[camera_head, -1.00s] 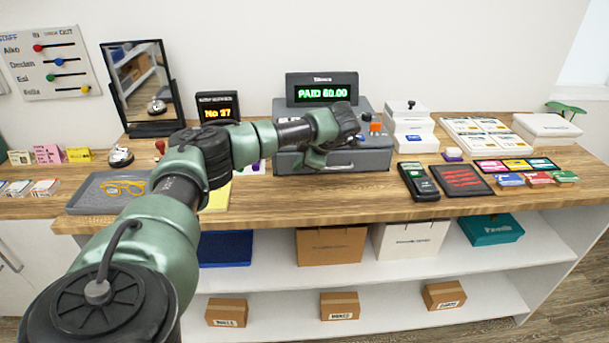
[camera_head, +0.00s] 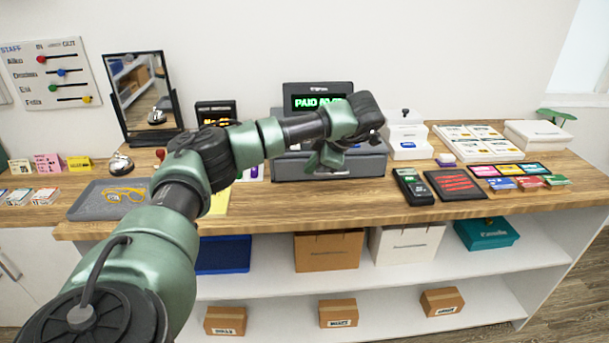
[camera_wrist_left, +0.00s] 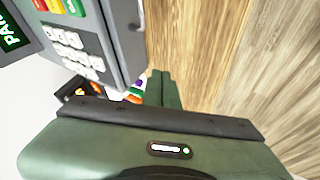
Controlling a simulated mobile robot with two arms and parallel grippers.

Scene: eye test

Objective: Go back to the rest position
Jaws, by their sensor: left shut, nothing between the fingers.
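My left arm comes in from the left and reaches across the wooden counter (camera_head: 400,213). Its left gripper (camera_head: 318,165) is in front of the grey cash register (camera_head: 368,166), partly hidden behind the dark wrist. In the left wrist view the green fingers (camera_wrist_left: 160,86) are together with nothing between them. They are close beside the register, whose keys (camera_wrist_left: 77,48) show at the upper left; I cannot tell whether they touch it. My right gripper is not in view.
A grey tray with orange glasses (camera_head: 84,210) lies at the counter's left, partly beside my arm. A card terminal (camera_head: 413,187) and a dark mat (camera_head: 434,188) lie right of the gripper. A mirror (camera_head: 141,92) stands behind. The counter's front edge is mostly clear.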

